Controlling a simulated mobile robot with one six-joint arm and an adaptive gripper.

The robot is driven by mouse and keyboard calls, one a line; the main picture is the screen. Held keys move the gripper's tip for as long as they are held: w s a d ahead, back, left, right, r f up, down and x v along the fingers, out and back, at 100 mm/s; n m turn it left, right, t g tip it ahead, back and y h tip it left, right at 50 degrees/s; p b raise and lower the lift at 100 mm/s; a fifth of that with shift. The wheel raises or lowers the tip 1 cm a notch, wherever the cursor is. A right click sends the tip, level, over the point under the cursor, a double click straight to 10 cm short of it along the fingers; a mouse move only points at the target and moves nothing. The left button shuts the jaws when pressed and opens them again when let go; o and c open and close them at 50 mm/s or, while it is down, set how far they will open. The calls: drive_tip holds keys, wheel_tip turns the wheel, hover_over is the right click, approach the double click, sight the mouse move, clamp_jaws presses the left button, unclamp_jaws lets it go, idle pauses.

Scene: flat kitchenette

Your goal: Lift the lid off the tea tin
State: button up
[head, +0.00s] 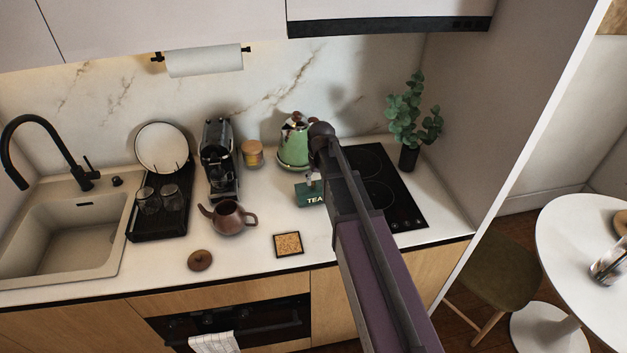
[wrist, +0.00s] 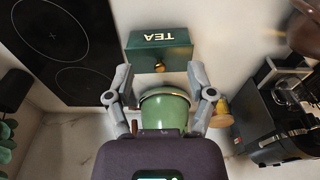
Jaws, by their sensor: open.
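The tea tin (head: 309,198) is a dark green box marked TEA, standing on the counter to the left of the hob. In the wrist view the tin (wrist: 148,40) lies at the top middle, its lettering upside down. A small brass-coloured knob (wrist: 160,67) shows on it. My gripper (wrist: 160,73) is open, and its fingertips appear on either side of the knob in the picture. I see nothing held. In the head view my arm and gripper (head: 313,178) hide part of the tin, and the height gap is unclear.
A green pot (head: 293,151) stands behind the tin. A brown teapot (head: 229,217), a coffee machine (head: 219,160) and an orange-labelled jar (head: 252,153) stand to the left. A cork coaster (head: 288,244) and round brown lid (head: 200,260) lie near the front. A potted plant (head: 411,115) stands at the right.

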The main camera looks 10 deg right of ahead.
drive_tip(key=w+r+p, duration=0.1)
drive_tip(key=w+r, duration=0.2)
drive_tip(key=w, duration=0.4)
drive_tip(key=shift+t+p, duration=0.3)
drive_tip(key=shift+p, duration=0.05)
drive_tip(key=shift+f, duration=0.15)
drive_tip(key=b, duration=0.8)
hover_over(313, 183)
drive_tip(key=s, duration=0.1)
wheel_tip(313, 183, down, 8)
drive_tip(key=shift+f, duration=0.1)
drive_tip(key=shift+f+b, duration=0.1)
drive_tip(key=shift+b, duration=0.2)
drive_tip(key=shift+w+f+b, duration=0.2)
drive_tip(key=shift+f+b, duration=0.65)
drive_tip(key=shift+w+f+b, duration=0.2)
drive_tip(key=shift+f+b, duration=0.65)
drive_tip(key=shift+w+f+b, duration=0.2)
drive_tip(key=shift+f+b, duration=0.65)
clamp_jaws()
